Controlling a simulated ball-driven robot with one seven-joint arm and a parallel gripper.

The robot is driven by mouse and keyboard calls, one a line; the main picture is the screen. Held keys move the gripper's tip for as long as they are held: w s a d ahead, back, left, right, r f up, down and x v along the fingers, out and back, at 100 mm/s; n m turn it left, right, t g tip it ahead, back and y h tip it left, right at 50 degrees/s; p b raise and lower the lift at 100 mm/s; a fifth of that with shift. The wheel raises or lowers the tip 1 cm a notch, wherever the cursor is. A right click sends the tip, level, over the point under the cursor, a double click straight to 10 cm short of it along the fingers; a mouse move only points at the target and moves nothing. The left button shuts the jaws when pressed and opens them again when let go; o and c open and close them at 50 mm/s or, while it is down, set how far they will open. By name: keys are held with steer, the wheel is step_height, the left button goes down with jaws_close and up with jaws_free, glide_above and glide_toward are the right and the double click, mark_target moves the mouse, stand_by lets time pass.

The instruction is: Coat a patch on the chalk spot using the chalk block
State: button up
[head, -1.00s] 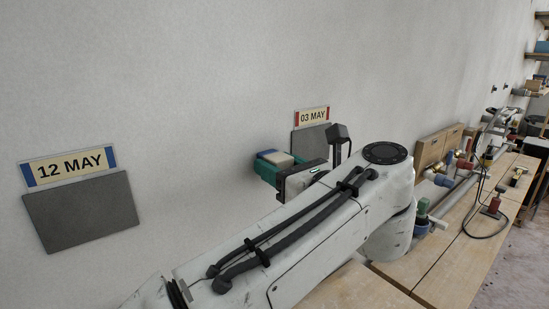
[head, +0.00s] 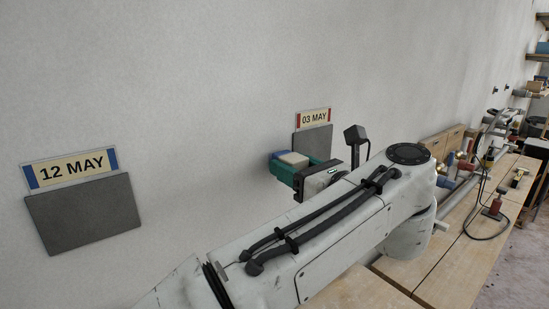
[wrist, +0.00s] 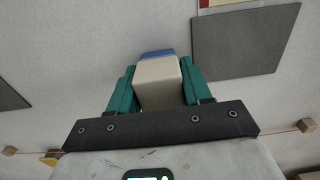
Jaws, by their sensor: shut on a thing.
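The chalk block (head: 294,159), pale beige with a blue end, is held between the green fingers of my gripper (head: 287,166). In the wrist view my gripper (wrist: 156,88) is shut on the block (wrist: 158,84), with the blue end pointing away toward the wall. Two dark grey panels are on the wall: one under the 12 MAY label (head: 83,213), one under the 03 MAY label (head: 314,142). No mark names either as the chalk spot. The block is in front of the wall, left of and below the 03 MAY panel; I cannot tell whether it touches the wall. No coating shows on either panel.
The 12 MAY label (head: 70,168) has blue ends and the 03 MAY label (head: 314,118) red ends. A wooden bench (head: 465,245) runs along the wall at the right, with tools, a cable and a wooden box (head: 440,148). The wall between the panels is bare.

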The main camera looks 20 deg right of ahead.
steer(key=shift+w+d, duration=0.15)
steer(key=shift+d, duration=0.25)
steer(key=v, duration=0.4)
stand_by(0.8)
